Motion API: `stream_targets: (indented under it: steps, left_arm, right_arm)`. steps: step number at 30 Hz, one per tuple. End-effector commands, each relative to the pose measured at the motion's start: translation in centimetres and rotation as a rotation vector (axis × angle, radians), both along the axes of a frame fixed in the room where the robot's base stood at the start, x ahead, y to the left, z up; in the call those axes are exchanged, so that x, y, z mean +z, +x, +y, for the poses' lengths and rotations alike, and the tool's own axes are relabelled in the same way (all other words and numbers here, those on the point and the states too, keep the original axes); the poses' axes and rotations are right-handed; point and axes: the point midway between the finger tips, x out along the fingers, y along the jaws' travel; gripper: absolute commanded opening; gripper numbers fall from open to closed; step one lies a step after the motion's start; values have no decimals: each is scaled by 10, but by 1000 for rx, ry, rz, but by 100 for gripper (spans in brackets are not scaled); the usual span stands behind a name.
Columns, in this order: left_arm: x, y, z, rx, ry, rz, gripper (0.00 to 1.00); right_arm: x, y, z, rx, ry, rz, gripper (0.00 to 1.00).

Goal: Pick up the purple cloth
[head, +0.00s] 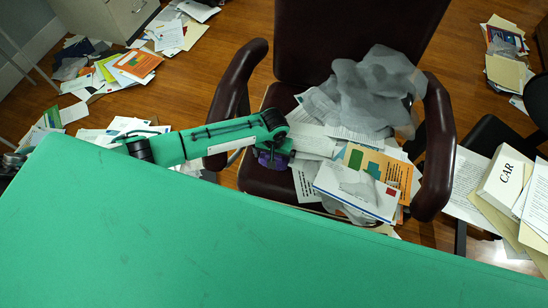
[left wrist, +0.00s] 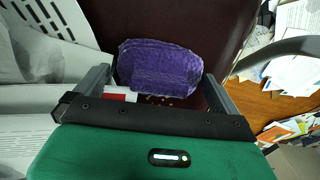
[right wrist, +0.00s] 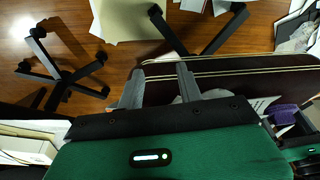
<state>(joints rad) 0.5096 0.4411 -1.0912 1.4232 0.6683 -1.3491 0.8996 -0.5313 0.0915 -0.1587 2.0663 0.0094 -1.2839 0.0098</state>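The purple cloth (left wrist: 160,68) lies on the dark red chair seat (left wrist: 222,22), between the fingers of my left gripper (left wrist: 156,76) in the left wrist view. That gripper is open and looks down at the cloth; I cannot tell whether it touches it. In the head view the cloth (head: 272,160) shows only partly below my left gripper (head: 268,152). My right gripper (right wrist: 160,72) is partly open and empty, near the chair's dark red side. The cloth also shows at the right of the right wrist view (right wrist: 284,115).
Papers and envelopes (head: 358,188) and a crumpled grey sheet (head: 375,90) cover the seat's right part. Armrests (head: 236,90) flank the seat. A green surface (head: 200,240) fills the front. Papers litter the floor; a black wheeled base (right wrist: 65,70) stands near my right gripper.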

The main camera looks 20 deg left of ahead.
Motion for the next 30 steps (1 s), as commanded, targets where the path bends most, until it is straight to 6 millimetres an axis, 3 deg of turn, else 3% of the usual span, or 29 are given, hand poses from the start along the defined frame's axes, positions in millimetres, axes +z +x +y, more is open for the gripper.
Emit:
stream_targets:
  steps: [1, 5, 14, 19, 23, 30]
  left_arm:
    - [0, 0, 0, 0, 0, 0, 92]
    - [0, 0, 0, 0, 0, 0, 68]
    - [2, 0, 0, 0, 0, 0, 68]
    - [14, 0, 0, 0, -2, -1, 68]
    - [36, 0, -1, -1, -3, -2, 68]
    - [103, 1, -1, -1, -4, -4, 68]
  right_arm:
    - [0, 0, 0, 0, 0, 0, 36]
    - [0, 0, 0, 0, -1, 0, 36]
    - [-1, 0, -1, 0, -1, 1, 36]
    - [-2, -1, -1, 0, -1, 3, 36]
    - [-9, -4, -1, 0, -3, 19, 36]
    - [-37, -8, 1, 1, -6, 49, 36]
